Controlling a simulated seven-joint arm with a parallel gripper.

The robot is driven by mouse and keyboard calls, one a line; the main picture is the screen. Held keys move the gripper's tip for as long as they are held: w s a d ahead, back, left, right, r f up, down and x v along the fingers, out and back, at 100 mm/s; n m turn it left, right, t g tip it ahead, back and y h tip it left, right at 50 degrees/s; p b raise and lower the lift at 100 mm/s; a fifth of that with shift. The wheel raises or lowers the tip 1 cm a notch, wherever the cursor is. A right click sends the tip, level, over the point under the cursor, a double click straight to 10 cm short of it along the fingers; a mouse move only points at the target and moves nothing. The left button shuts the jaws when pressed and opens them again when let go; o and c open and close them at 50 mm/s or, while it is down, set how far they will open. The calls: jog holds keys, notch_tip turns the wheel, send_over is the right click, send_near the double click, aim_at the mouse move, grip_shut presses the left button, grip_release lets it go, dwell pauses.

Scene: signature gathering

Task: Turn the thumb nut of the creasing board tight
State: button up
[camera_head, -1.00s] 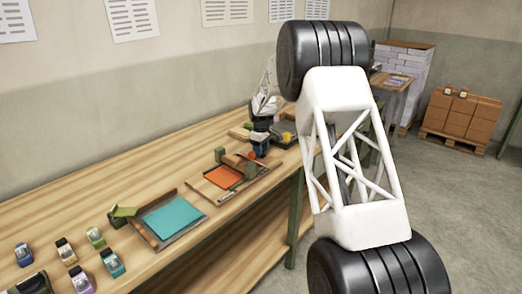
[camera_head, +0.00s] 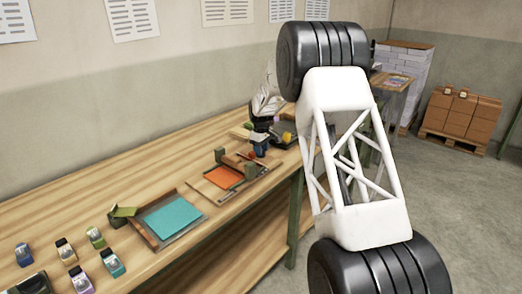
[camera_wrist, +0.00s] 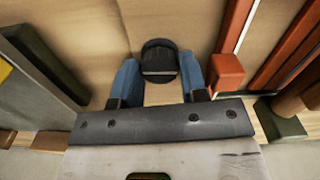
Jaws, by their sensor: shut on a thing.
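The creasing board (camera_head: 197,182) lies on the long wooden bench, with an orange sheet (camera_head: 224,177) on it. My gripper (camera_head: 260,150) is low at the board's far right end. In the wrist view my gripper (camera_wrist: 159,68) has blue fingers on either side of a dark round knob (camera_wrist: 158,50), which looks like the thumb nut, and it is shut on it. A red-orange block (camera_wrist: 227,72) at the end of a red bar is just right of the fingers, apart from them. The nut is hidden in the head view.
A tray with a teal sheet (camera_head: 172,217) and several small coloured stampers (camera_head: 66,250) stand nearer on the bench. A dark tray with a yellow thing (camera_head: 288,136) is beyond my gripper. A green block (camera_wrist: 280,122) is at right in the wrist view.

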jog(key=m, duration=0.8)
jog(key=shift+m, duration=0.4)
jog(key=m, duration=0.4)
jog(key=shift+m, duration=2.2)
jog(key=o, duration=0.6)
jog(key=shift+o, duration=0.2)
jog(key=shift+r, duration=0.15)
jog(key=shift+r, duration=3.8)
